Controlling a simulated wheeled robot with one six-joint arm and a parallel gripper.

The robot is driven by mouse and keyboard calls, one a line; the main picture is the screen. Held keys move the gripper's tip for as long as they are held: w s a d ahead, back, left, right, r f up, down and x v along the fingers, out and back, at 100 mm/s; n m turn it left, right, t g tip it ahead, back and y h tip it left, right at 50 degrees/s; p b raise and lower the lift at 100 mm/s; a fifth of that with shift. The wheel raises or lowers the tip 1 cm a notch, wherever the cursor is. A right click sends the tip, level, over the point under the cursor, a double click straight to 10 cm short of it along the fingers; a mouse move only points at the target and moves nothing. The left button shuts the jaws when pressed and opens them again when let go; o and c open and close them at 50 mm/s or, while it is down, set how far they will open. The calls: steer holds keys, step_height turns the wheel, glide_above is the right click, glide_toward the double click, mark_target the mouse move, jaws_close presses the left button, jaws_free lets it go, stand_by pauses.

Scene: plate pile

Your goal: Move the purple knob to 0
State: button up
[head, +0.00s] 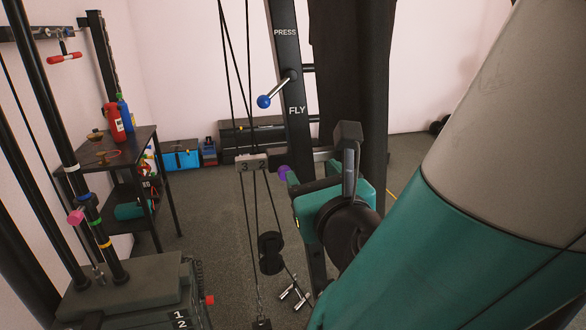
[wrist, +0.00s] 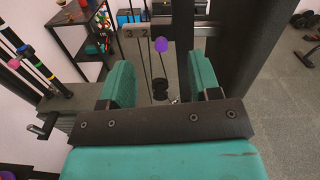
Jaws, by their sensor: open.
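The purple knob (head: 283,172) sits on a grey horizontal bar (head: 252,162) of the machine, just right of the printed digits 3 and 2. In the wrist view the purple knob (wrist: 161,45) appears beyond and between my two teal finger pads, under the bar (wrist: 136,33). My gripper (head: 318,178) is open and empty, to the right of the knob in the head view. In the wrist view my gripper (wrist: 162,82) faces the knob with a gap on both sides. No 0 mark can be read; my gripper covers the bar's right part.
A dark upright post (head: 291,75) labelled PRESS and FLY carries a blue-ended lever (head: 265,101). Cables and a black pulley (head: 271,252) hang below the bar. A weight stack (head: 130,290) stands at lower left, and a shelf (head: 120,155) with bottles is behind it.

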step_height(320, 180, down, 9)
steer(key=b, duration=0.6)
steer(key=shift+p+x, duration=6.2)
steer(key=shift+x, duration=2.5)
